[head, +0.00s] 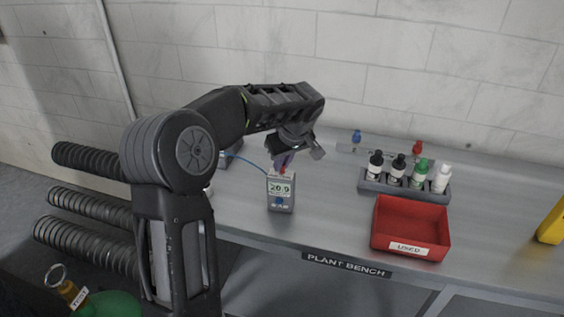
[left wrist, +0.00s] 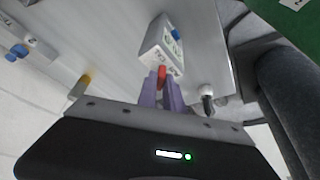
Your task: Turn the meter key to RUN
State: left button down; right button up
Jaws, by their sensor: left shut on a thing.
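The red key (left wrist: 161,76) stands out of the meter's top end. My left gripper (left wrist: 161,88) has its purple fingers shut on the red key, with one finger on each side. In the head view my left gripper (head: 284,160) comes down from above onto the meter's top. The key's exact angle and any RUN marking are not readable. My right gripper is not in view.
A red tray (head: 409,251) labelled USED stands to the right. Behind it, a grey rack (head: 403,190) holds several capped bottles. A blue cable runs behind the meter. The bench (head: 330,225) is clear between meter and tray. A yellow object (head: 552,225) is at the right edge.

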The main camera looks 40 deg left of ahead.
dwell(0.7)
pick_arm(q)
jog(key=shift+f+m+t+b, duration=0.1)
jog(key=shift+m+t+b, duration=0.4)
jog(key=shift+m+b, duration=0.85)
jog(key=shift+s+a+m+t+h+b, duration=0.15)
jog(key=shift+m+t+h+b, duration=0.4)
jog(key=shift+m, duration=0.7)
jog(key=m+h, duration=0.1)
jog(key=m, duration=0.1)
jog(key=shift+m, duration=0.4)
jog(key=m+h, duration=0.1)
jog(key=m, duration=0.1)
jog(key=shift+a+m+t, duration=0.15)
jog(key=shift+m+t, duration=0.15)
jog(key=shift+t, duration=0.05)
jog(key=m+h, duration=0.1)
jog(key=m, duration=0.2)
jog(key=m+h, duration=0.1)
jog(key=m, duration=0.2)
jog(key=shift+a+h, duration=0.1)
jog(key=shift+h, duration=0.15)
jog(key=shift+m, duration=0.3)
jog(key=c, duration=1.5)
grip_release()
